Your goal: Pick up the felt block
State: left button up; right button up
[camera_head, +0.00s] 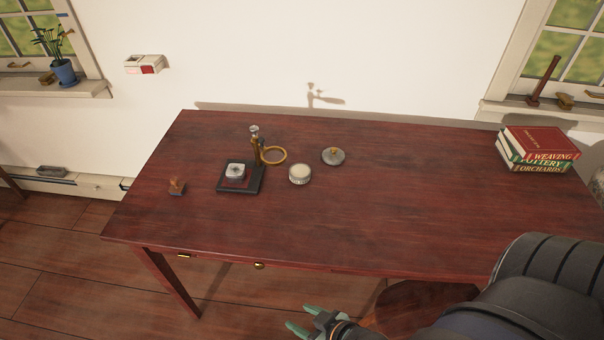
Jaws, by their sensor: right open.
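I cannot tell for certain which thing is the felt block. A small brown piece (176,186) with an upright top stands at the left of the dark red table (420,215). To its right is a stand with a dark base (225,189), a post and a brass ring (272,155). My right gripper (306,318) has green fingers spread apart and looks empty. It is low in the picture, in front of the table's near edge, apart from everything on the table. My left gripper is not in view.
A round tin (300,175) and a round grey lid (333,157) with a gold knob stand mid-table. Several stacked books (540,143) are at the back right. The table's right-centre is clear. A drawer knob (259,266) juts from the front.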

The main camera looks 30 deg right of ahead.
aim_at(177, 187)
jog(key=z, duration=0.35)
jog(key=i+j+z, duration=0.15)
jog(key=j+z, duration=0.15)
jog(key=i+j+z, duration=0.1)
jog(key=j+z, duration=0.25)
jog(key=j, duration=0.2)
jog(key=i+j+z, duration=0.1)
jog(key=j, duration=0.8)
jog(key=i+j+z, duration=0.1)
jog(key=j, duration=0.85)
